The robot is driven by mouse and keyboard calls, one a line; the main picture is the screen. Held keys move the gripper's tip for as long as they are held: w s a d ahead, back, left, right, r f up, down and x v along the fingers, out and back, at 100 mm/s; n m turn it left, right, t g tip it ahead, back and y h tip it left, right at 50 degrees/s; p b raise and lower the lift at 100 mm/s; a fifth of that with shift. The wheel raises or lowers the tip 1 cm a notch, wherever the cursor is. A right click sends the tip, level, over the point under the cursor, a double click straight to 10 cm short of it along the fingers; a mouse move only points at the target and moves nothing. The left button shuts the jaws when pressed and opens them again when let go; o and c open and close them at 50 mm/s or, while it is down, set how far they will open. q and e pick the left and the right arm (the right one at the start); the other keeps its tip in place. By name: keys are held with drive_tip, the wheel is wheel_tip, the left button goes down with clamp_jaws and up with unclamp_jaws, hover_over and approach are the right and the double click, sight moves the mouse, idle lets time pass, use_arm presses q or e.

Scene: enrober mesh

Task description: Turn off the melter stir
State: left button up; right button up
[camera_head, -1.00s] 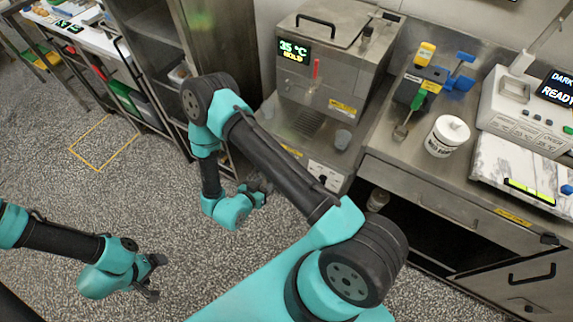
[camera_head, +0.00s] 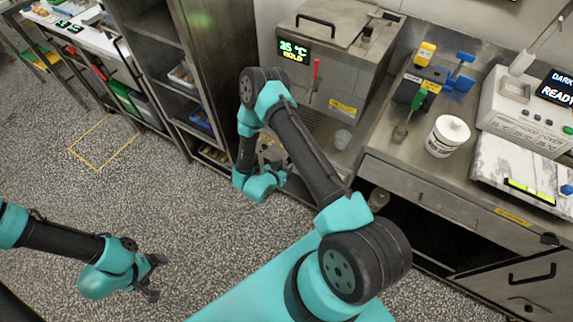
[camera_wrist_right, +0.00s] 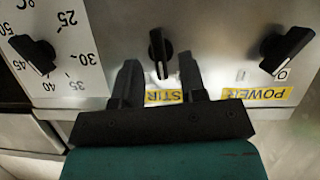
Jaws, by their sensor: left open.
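The melter (camera_head: 345,75) is a steel box on the counter in the head view, with a display reading 35 °C HOLD. In the right wrist view, its front panel holds the black stir knob (camera_wrist_right: 158,52) above a yellow STIR label (camera_wrist_right: 166,97), partly covered by my gripper. The knob's grip stands nearly upright in the picture. My right gripper (camera_wrist_right: 159,62) is open, with its fingertips on either side of the knob in the picture; contact cannot be told. In the head view my right arm hides the panel. My left gripper (camera_head: 153,278) is open and empty over the floor.
In the right wrist view, a temperature knob (camera_wrist_right: 34,54) sits left and a POWER knob (camera_wrist_right: 287,50) right of the stir knob.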

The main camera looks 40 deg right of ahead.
drive_tip(key=shift+x, duration=0.9)
drive_tip(key=shift+c, duration=0.2)
clamp_jaws()
